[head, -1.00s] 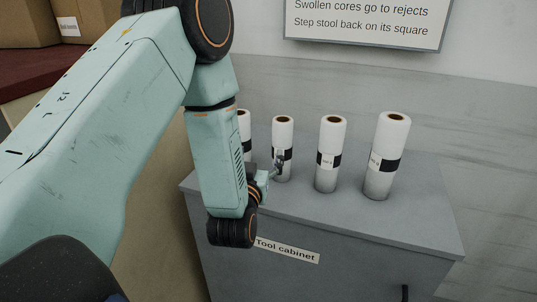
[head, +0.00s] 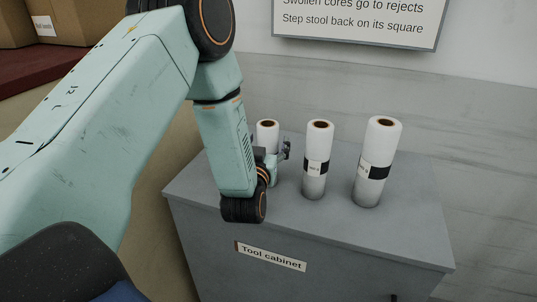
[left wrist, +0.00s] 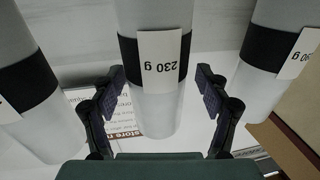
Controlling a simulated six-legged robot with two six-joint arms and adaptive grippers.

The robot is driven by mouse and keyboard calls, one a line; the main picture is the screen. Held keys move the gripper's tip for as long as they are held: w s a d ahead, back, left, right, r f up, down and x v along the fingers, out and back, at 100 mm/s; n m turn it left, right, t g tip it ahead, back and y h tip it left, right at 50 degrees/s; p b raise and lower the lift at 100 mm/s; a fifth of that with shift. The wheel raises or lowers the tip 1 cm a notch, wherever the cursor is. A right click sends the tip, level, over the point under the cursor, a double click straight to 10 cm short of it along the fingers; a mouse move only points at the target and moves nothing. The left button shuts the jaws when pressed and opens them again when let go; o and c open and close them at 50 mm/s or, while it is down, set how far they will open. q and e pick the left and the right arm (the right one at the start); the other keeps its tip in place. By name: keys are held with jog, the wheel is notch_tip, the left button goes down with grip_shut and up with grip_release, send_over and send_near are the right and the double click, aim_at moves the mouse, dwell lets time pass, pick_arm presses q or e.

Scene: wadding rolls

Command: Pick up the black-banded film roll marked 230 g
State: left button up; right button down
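The roll marked 230 g (left wrist: 159,95) is white with a black band and appears upside down in the left wrist view. My left gripper (left wrist: 160,80) is open, with one finger on each side of this roll; contact is not visible. In the head view, my left gripper (head: 279,157) is at the partly hidden roll (head: 267,129), the leftmost roll showing, on the grey tool cabinet (head: 330,222). My arm hides part of that roll. My right gripper is not in view.
Two other banded rolls stand to the right, a middle one (head: 317,141) and a taller one (head: 380,145). In the left wrist view, banded rolls flank the marked one at left (left wrist: 30,85) and right (left wrist: 270,50). A wall sign (head: 360,18) hangs behind.

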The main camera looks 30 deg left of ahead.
pick_arm(q)
jog(key=shift+s+d+r, duration=0.2)
jog(key=shift+d, duration=0.15)
jog(key=c, duration=0.4)
jog(key=shift+w+a+f, duration=0.1)
jog(key=shift+a+f, duration=0.05)
jog(key=shift+a, duration=0.1)
jog(key=c, duration=0.5)
jog(key=shift+d, duration=0.15)
jog(key=c, duration=0.4)
jog(key=shift+c, duration=0.2)
